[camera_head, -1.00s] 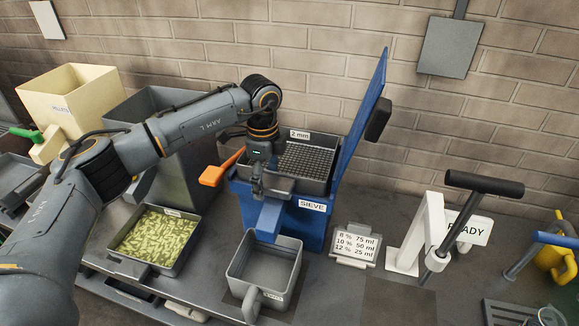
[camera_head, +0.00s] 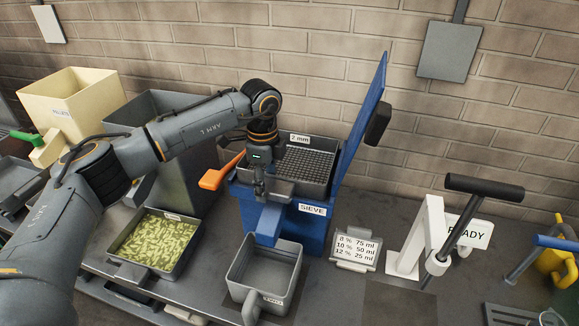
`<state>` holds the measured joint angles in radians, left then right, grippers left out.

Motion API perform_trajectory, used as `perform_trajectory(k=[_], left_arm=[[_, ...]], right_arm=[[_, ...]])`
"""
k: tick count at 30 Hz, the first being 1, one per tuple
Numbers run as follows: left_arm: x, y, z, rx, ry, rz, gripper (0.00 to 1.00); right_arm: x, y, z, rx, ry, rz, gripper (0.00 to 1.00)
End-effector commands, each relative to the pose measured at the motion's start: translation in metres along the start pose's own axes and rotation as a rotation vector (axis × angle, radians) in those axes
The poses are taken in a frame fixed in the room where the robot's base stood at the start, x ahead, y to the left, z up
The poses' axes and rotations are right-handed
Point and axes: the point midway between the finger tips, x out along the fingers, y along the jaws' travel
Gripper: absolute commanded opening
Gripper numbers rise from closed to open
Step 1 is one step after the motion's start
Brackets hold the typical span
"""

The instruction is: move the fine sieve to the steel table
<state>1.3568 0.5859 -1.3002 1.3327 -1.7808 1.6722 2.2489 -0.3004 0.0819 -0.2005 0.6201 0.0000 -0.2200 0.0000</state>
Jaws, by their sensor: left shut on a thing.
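The sieve (camera_head: 308,166) is a dark grey tray with a mesh floor and a "2 mm" tag at its back. It sits in the top of the blue sieve machine (camera_head: 301,228), under the raised blue lid. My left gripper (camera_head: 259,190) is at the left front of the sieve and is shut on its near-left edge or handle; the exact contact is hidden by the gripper. My right gripper does not show. I cannot tell which surface is the steel table; a grey metal bench top (camera_head: 205,272) runs under the machine.
The open blue lid (camera_head: 366,112) rises at the sieve's right. An orange lever (camera_head: 220,173) sticks out left. A grey bin (camera_head: 262,275) stands below the chute, a tray of green pellets (camera_head: 157,243) to the left. A card stand (camera_head: 354,250) and a T-handled tool (camera_head: 468,215) stand right.

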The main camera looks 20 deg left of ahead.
Motion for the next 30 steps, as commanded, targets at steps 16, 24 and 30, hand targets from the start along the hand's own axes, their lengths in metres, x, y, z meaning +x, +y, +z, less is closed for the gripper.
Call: perform_trajectory(k=[16, 24, 30], left_arm=[[-0.013, -0.001, -0.001, 0.001, 0.002, -0.003, 0.00], [-0.026, -0.001, -0.001, 0.001, 0.002, -0.003, 0.00], [-0.036, -0.001, -0.001, 0.001, 0.002, -0.003, 0.00]], right_arm=[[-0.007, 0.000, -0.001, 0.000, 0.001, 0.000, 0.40], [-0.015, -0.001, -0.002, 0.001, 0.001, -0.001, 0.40], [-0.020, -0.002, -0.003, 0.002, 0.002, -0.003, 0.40]])
